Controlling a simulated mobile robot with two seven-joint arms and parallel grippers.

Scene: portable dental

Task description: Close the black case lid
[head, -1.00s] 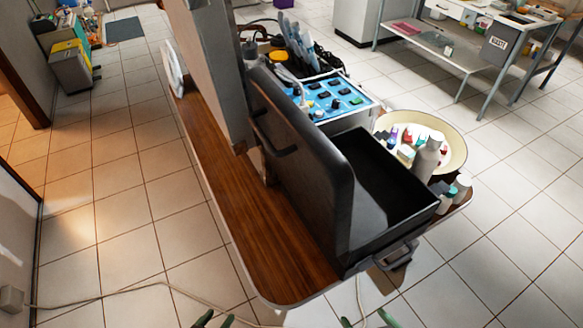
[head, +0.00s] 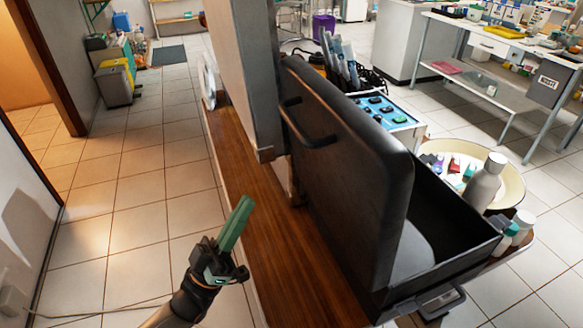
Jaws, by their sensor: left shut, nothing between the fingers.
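The black case (head: 462,252) stands on a brown wooden counter (head: 245,170). Its lid (head: 345,180) is raised upright on the left side of the case, with a dark handle (head: 308,130) on its outer face. The case's inside is mostly hidden behind the lid. My left gripper (head: 243,208) has green fingers and is shut and empty, left of the lid and apart from it, by the counter's left edge. My right gripper is not in view.
A grey pillar (head: 240,70) rises just behind the lid's far end. A blue control panel (head: 385,110) stands behind the case. A cream bowl (head: 510,180) with bottles and a grey bottle (head: 485,183) sit to the right.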

